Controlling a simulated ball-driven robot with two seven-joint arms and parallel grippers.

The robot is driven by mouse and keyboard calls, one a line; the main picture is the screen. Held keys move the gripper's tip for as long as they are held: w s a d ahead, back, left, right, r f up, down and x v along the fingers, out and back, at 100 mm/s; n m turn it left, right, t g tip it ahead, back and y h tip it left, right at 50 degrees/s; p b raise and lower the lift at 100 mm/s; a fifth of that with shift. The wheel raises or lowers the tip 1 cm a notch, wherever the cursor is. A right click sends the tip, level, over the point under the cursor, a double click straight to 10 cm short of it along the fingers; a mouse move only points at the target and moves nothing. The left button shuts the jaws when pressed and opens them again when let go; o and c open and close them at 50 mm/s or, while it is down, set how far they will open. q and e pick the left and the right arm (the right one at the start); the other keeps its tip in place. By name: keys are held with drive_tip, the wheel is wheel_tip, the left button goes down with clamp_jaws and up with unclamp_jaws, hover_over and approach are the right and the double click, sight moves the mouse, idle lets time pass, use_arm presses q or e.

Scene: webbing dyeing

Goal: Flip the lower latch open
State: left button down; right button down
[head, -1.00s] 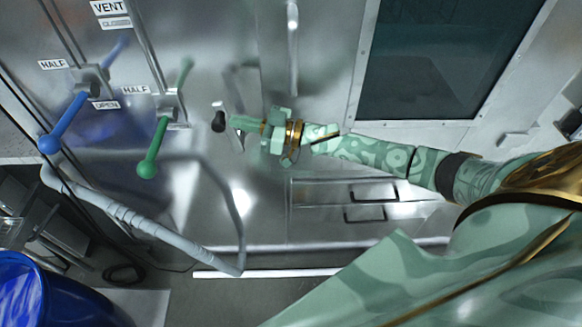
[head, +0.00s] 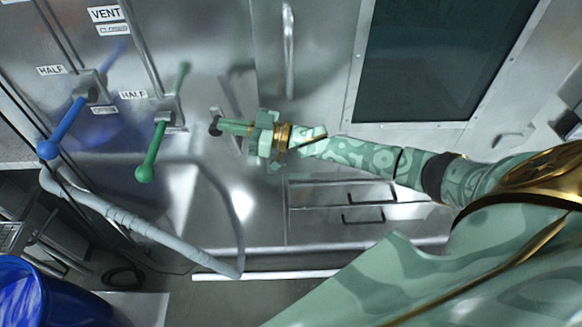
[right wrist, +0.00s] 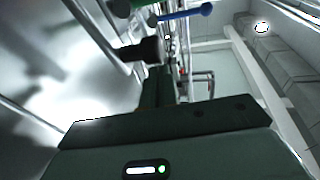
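The lower latch's dark knob (head: 215,126) is on the steel front, left of the door seam, in the head view. The dark knob (right wrist: 146,50) also shows in the right wrist view, on a short rod. My right gripper (head: 226,127) reaches in from the right, its green fingertips at the knob. In the right wrist view its dark finger (right wrist: 165,90) lies just below and right of the knob. Fingers overlap, so I cannot tell if they are open or shut, or touching the knob. The latch's base is partly hidden. My left gripper is out of view.
A green-ball lever (head: 145,172) and a blue-ball lever (head: 48,149) stick out to the left. A grey hose (head: 130,219) hangs below them. A vertical door handle (head: 288,50) is above right. A blue bin (head: 50,300) stands at the lower left.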

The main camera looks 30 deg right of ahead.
drive_tip(key=b+v, duration=0.3)
drive_tip(key=v, duration=1.3)
drive_tip(key=shift+d, duration=0.2)
